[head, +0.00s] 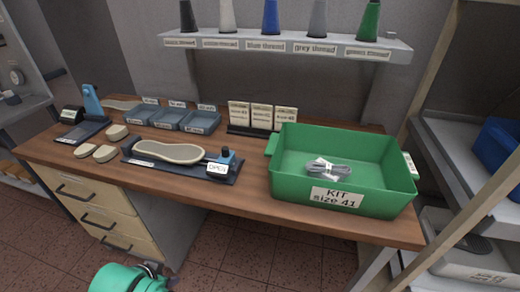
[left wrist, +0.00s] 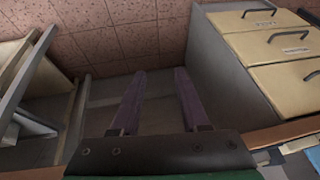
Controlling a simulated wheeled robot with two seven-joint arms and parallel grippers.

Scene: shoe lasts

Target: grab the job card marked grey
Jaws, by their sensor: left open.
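Three pale job cards stand side by side in a dark holder (head: 255,130) at the back of the workbench: a left card (head: 239,114), a middle card (head: 262,117) and a right card (head: 286,119). Their print is too small to tell which is marked grey. My left gripper (left wrist: 157,72) shows in the left wrist view, open and empty, with its two purple fingers apart over the floor beside the drawers. It is well away from the cards. My right gripper is not in view.
A green kit bin (head: 342,199) with a grey bundle (head: 328,169) stands right of the cards. A board with a shoe sole (head: 168,152) lies in front left, and blue trays (head: 200,121) sit to the left. A thread shelf (head: 290,44) hangs above. Drawers (head: 108,211) are below.

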